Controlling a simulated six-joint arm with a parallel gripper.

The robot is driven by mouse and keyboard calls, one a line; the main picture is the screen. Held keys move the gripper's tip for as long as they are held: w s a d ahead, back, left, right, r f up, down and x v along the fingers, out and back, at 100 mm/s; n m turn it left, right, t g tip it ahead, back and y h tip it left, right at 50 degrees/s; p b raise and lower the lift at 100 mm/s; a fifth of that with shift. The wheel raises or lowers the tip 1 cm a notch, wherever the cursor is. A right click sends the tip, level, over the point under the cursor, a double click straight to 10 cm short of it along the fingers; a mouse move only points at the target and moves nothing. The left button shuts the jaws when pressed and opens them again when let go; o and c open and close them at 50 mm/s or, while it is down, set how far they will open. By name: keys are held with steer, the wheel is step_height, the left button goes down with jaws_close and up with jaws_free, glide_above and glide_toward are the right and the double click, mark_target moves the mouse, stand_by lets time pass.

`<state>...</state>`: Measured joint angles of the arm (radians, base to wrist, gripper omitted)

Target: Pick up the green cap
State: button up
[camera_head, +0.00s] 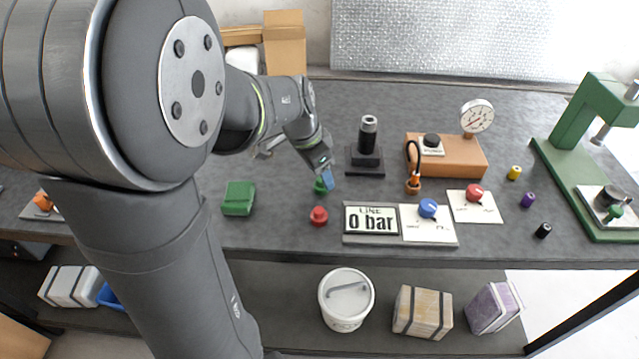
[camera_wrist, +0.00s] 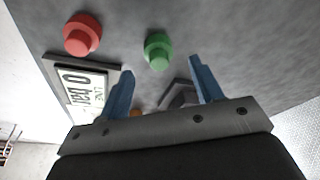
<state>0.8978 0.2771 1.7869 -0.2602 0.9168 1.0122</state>
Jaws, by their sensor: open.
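The green cap (camera_head: 319,187) sits on the grey table, just behind a red cap (camera_head: 319,215). My gripper (camera_head: 324,178) is above and right beside it in the head view, and partly covers it there. In the wrist view the green cap (camera_wrist: 158,51) lies beyond the blue fingertips, a little left of the middle of the gap. My gripper (camera_wrist: 160,75) is open, with nothing between its two blue fingers. The cap shows a round knob on a wider base.
A "0 bar" display (camera_head: 371,219) and cards with blue (camera_head: 428,208) and red (camera_head: 474,191) knobs lie to the right. A black post (camera_head: 367,140) stands behind. A green block (camera_head: 238,198) lies left, with bare table between it and the caps.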

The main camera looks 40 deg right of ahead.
mark_target(321, 185)
steer(key=x, duration=0.3)
steer(key=shift+f, duration=0.3)
steer(key=c, duration=1.1)
steer(key=shift+r, duration=0.15)
